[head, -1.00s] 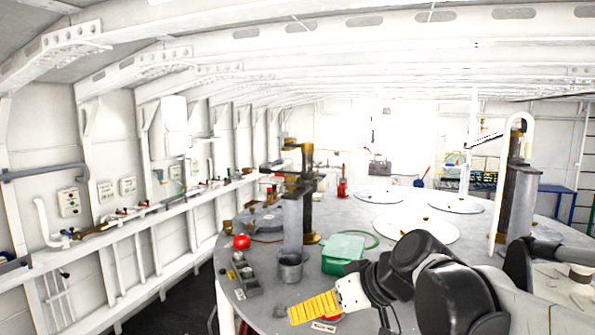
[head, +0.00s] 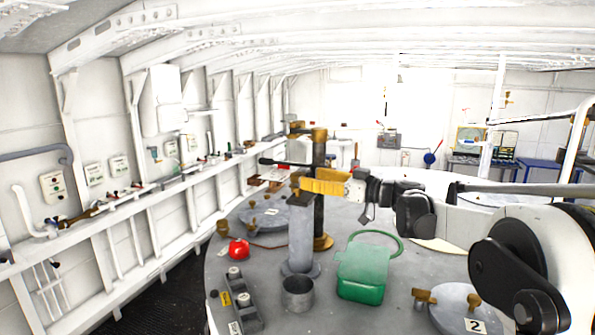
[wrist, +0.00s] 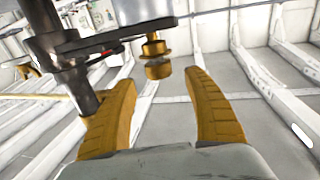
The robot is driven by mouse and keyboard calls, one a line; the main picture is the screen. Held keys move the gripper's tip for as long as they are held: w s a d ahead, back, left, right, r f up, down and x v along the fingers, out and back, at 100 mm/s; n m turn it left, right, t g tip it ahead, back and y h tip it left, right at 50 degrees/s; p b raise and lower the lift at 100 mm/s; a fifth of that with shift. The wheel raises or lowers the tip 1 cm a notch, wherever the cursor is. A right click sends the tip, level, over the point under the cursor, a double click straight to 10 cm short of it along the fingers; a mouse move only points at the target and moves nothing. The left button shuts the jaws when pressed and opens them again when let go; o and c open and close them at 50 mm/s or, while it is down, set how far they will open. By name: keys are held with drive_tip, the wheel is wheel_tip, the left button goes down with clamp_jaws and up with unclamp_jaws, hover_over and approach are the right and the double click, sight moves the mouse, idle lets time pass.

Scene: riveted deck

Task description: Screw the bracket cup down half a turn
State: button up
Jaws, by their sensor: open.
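The bracket cup (wrist: 157,69) is a small brass piece hanging under the end of a dark bracket arm (wrist: 115,34) in the wrist view. The arm comes off a dark upright post (wrist: 72,70) at left. My gripper (wrist: 160,84) is open, with one yellow finger to each side of the cup's line. The cup sits close to the fingertip level, with a gap to the right finger; contact at the left is not seen. In the head view my gripper (head: 298,182) is level, beside the post (head: 319,215). There I cannot separate the cup from the yellow fingers.
A grey pillar (head: 301,232) stands just in front of the post. A grey pot (head: 298,293), a green box (head: 362,270), a red ball-like thing (head: 238,249) and a grey block strip (head: 238,302) are on the round deck table. A lidded plate (head: 462,304) is at right.

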sight(297, 173)
drive_tip(key=p+x, duration=0.1)
drive_tip(key=x, duration=0.4)
drive_tip(key=shift+w+a, duration=0.15)
drive_tip(key=c, duration=1.3)
